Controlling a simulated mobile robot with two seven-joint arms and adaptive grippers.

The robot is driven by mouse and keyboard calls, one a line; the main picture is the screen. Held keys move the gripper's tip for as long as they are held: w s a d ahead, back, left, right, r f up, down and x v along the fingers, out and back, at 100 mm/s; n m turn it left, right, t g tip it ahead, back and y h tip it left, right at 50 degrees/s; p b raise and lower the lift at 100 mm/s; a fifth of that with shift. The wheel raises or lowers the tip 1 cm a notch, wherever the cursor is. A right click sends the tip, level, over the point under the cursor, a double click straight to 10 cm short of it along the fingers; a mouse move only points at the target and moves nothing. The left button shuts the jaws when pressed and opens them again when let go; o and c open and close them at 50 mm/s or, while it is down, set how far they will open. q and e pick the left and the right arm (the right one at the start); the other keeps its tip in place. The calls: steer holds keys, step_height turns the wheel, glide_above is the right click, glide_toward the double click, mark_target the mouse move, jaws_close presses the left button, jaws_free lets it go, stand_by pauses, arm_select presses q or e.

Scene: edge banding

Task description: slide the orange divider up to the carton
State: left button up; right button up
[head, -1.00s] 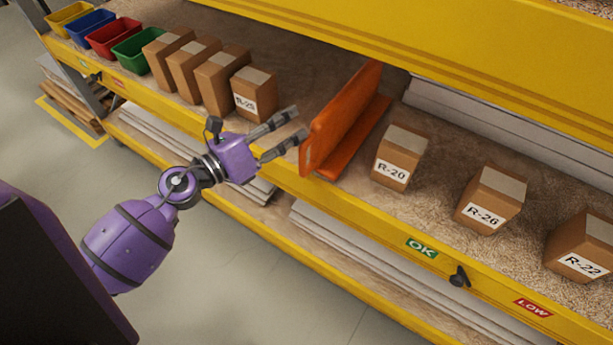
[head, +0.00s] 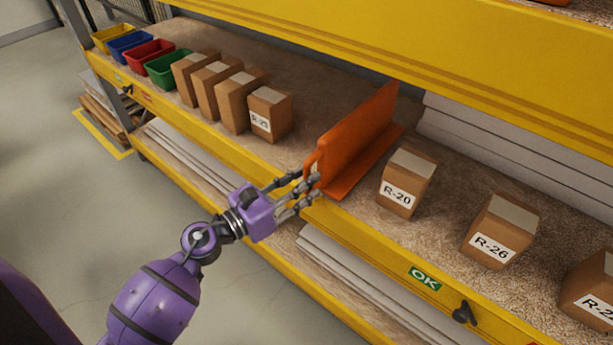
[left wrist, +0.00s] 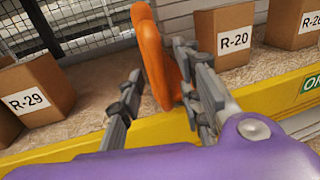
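The orange divider (head: 352,143) stands upright on the shelf, running front to back, with a base flange on its right. Carton R-29 (head: 271,114) ends the carton row to its left, with a gap between. Carton R-20 (head: 407,182) stands closer on its right. My left gripper (head: 306,183) is at the divider's front end. In the left wrist view, its fingers (left wrist: 157,68) are spread, one left of the divider (left wrist: 155,58) with a visible gap, the others close to its right side. Contact on the right cannot be told. My right gripper is not in view.
Cartons R-26 (head: 500,231) and another (head: 590,290) stand farther right. Several cartons and coloured bins, including a green one (head: 168,69), line the left. The yellow shelf lip (head: 352,232) runs along the front. Shelf surface between R-29 and the divider is clear.

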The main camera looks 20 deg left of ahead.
arm_select(q)
steer(key=shift+w+d+r, duration=0.1)
steer(key=shift+w+d, duration=0.2)
steer(key=shift+w, duration=0.2)
steer(key=shift+w+d, duration=0.15)
steer(key=shift+w, duration=0.15)
jaws_close()
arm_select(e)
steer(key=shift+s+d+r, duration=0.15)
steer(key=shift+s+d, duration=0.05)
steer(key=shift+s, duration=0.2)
